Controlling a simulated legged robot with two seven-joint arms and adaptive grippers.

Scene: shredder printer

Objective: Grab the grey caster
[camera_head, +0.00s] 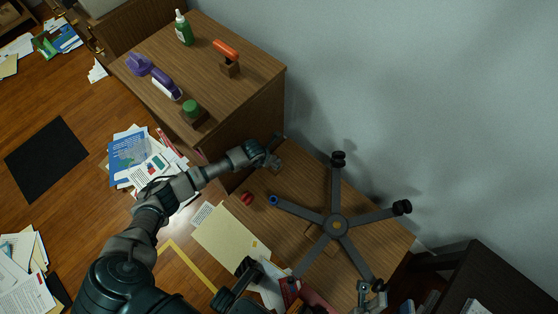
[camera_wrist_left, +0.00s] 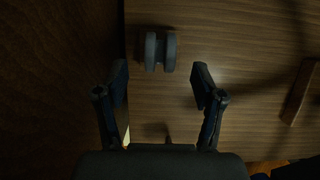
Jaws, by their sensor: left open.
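The grey caster (camera_wrist_left: 160,51), with two wheels, rests on the wooden surface in the left wrist view. My left gripper (camera_wrist_left: 160,80) is open and empty, and the caster lies just beyond its fingertips, roughly centred between them. In the head view my left gripper (camera_head: 265,153) is over the edge of the lower desk, and the caster is largely hidden beside it. My right gripper (camera_head: 371,292) is at the bottom right, by the end of a chair-base leg. I cannot tell whether its fingers are open or closed.
A grey star-shaped chair base (camera_head: 336,224) with black casters (camera_head: 402,207) lies on the lower desk, one leg with a blue end (camera_head: 273,200). A small red object (camera_head: 247,198) and a folder (camera_head: 230,238) lie nearby.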

